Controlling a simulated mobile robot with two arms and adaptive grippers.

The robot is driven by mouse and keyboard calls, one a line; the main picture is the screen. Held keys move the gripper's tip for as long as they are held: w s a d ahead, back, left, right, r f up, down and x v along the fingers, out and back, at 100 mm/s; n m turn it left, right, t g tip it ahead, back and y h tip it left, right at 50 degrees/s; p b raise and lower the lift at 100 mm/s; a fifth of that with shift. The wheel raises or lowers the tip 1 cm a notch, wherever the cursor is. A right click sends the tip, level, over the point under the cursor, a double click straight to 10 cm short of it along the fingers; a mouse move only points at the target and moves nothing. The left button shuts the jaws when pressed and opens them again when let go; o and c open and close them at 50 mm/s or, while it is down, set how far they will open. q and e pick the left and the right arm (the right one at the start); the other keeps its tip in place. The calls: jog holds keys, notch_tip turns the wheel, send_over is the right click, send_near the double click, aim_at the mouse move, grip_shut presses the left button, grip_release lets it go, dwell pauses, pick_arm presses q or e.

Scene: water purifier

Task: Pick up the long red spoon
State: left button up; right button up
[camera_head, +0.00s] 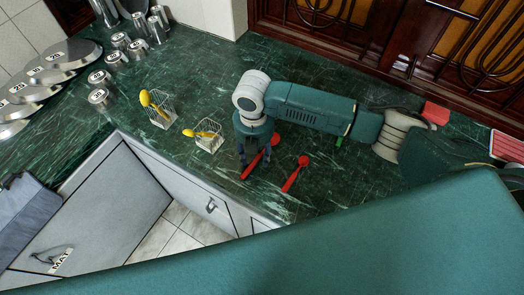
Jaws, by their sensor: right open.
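Two red spoons lie on the dark green marble counter (345,185). The longer red spoon (251,170) slants up to the right, and its upper part is partly hidden by my right gripper. The shorter red spoon (293,178) lies to its right, with its round bowl at the upper end. My right gripper (254,157) points down over the long spoon, its fingers open around or just above the handle. I cannot tell whether they touch it. My left gripper is out of view.
Two small wire baskets, the left one (161,108) and the right one (208,136), hold yellow utensils left of the gripper. Metal cups (100,97) and plates (38,75) stand at far left. The counter's front edge is close below the spoons.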

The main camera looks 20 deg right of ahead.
aim_at(255, 157)
jog(key=shift+c, duration=0.5)
grip_shut()
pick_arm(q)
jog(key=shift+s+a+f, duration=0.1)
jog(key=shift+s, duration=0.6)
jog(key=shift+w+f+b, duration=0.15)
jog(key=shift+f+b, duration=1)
pick_arm(e)
notch_tip(255, 157, up, 20)
jog(key=shift+d, duration=0.1)
